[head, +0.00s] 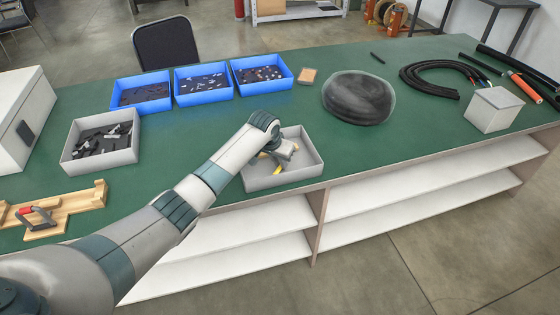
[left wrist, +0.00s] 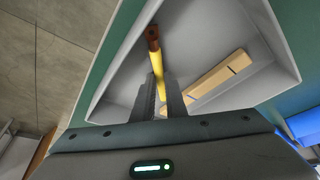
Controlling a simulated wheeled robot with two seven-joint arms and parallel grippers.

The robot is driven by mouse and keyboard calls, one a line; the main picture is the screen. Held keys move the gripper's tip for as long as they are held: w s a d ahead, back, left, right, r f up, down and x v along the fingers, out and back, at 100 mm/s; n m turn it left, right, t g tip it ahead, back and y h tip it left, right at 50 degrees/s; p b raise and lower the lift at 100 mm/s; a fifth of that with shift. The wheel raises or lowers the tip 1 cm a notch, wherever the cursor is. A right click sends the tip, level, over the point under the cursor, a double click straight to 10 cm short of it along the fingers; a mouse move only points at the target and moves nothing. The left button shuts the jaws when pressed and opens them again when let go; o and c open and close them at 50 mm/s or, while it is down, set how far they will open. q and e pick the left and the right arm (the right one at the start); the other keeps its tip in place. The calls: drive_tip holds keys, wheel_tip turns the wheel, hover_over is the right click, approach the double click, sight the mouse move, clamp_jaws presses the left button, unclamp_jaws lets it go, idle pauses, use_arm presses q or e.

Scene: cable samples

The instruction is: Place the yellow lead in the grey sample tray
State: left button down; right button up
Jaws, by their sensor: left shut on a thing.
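The grey sample tray (head: 285,178) stands at the front edge of the green table. My left gripper (head: 275,158) points down into the tray, over its inside. In the left wrist view its fingers (left wrist: 161,98) are closed around the yellow lead (left wrist: 157,72), which has a copper-brown end with a hole. The tray's pale wall (left wrist: 270,45) surrounds the lead in that view. Whether the lead touches the tray floor I cannot tell. A tan strip with a dark mark (left wrist: 222,73) lies in the tray beside the lead. My right gripper is not in view.
Another pale tray with dark parts (head: 68,158) stands to the left. Blue bins (head: 206,100) line the back. A dark round bundle (head: 358,98), a coiled black cable (head: 425,72) and a white box (head: 494,112) lie to the right. Green table is clear right of the tray.

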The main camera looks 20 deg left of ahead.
use_arm(q)
drive_tip(key=shift+f, duration=0.15)
drive_tip(key=c, duration=1.8)
unclamp_jaws()
drive_tip(key=b+v, duration=0.1)
drive_tip(key=v, duration=1.1)
